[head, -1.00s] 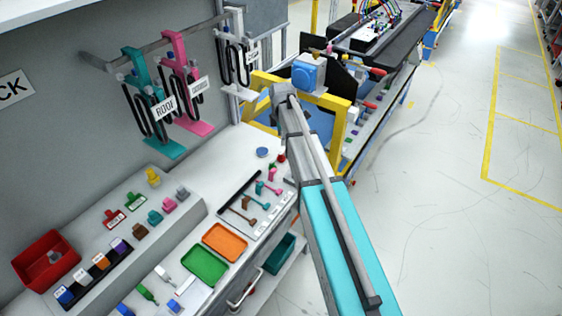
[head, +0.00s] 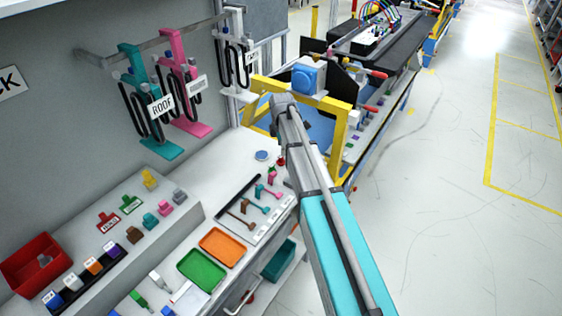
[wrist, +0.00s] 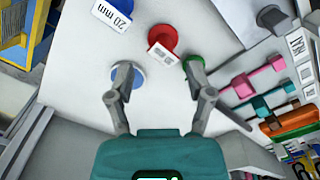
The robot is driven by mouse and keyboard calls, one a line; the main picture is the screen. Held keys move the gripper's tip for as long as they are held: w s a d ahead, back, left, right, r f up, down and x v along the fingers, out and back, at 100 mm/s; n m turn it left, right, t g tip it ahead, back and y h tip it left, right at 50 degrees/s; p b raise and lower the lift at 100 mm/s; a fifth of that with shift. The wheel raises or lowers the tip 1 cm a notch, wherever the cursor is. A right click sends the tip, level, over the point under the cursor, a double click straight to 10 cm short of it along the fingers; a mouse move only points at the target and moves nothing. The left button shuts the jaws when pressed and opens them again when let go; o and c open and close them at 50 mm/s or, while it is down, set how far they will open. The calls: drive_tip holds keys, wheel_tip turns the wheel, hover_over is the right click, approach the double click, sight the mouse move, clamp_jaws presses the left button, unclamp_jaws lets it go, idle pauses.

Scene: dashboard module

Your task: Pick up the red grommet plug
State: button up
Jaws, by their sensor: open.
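The red grommet plug (wrist: 160,39) is a round red piece with a small white printed tag on the pale bench, near the top middle of the wrist view. In the head view a small red bit (head: 281,162), likely the same plug, shows beside my arm. My gripper (wrist: 157,72) is open and empty, its fingers spread wide. The plug lies ahead of the fingertips, apart from them. A blue disc (wrist: 130,79) is partly hidden by the left finger, and a green piece (wrist: 194,62) is at the right fingertip.
A blue-edged piece tagged 20 mm (wrist: 114,14) lies left of the plug. Pink (wrist: 252,79) and teal (wrist: 262,108) handled pieces lie to the right. In the head view, an orange tray (head: 222,247) and a green tray (head: 201,270) sit on the bench.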

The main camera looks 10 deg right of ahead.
sight(281, 158)
drive_tip(key=shift+f, duration=0.2)
drive_tip(key=shift+s+a+f+b, duration=0.1)
drive_tip(key=shift+f+b, duration=1.15)
drive_tip(key=shift+b, duration=0.05)
drive_tip(key=shift+s+f+b, duration=0.1)
drive_tip(key=shift+f+b, duration=1.1)
drive_tip(key=shift+b, duration=0.05)
drive_tip(key=c, duration=0.7)
